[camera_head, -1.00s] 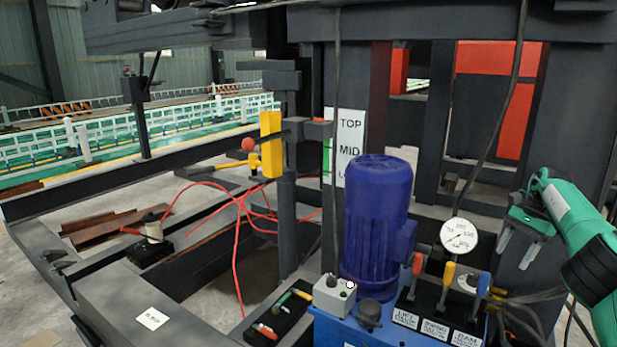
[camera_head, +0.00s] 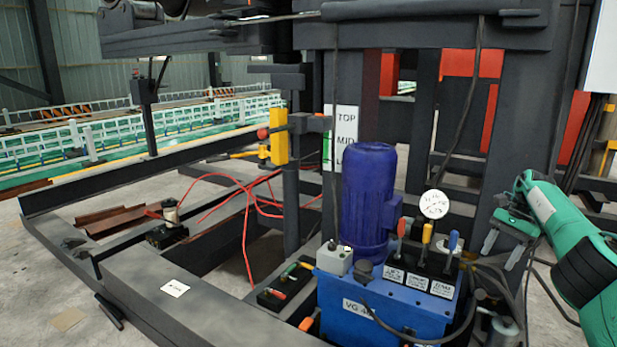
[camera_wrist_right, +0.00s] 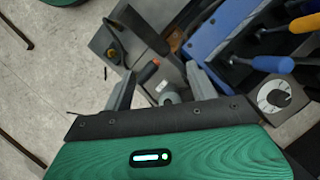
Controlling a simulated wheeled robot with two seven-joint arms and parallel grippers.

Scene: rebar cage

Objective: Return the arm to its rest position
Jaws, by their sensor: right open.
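My right arm, green and black, comes in from the right in the head view. Its right gripper (camera_head: 503,249) is open and empty, with its two grey fingers pointing down, just right of the blue hydraulic unit and its levers. In the right wrist view the open fingers (camera_wrist_right: 160,88) show above the green gripper body, with nothing held between them. My left gripper is not in view.
The blue unit (camera_head: 370,308) carries a blue motor (camera_head: 368,205), colored levers (camera_head: 427,233) and a white gauge (camera_head: 434,204). Dark steel columns (camera_head: 525,140) stand behind the gripper. Cables (camera_head: 540,285) hang near it.

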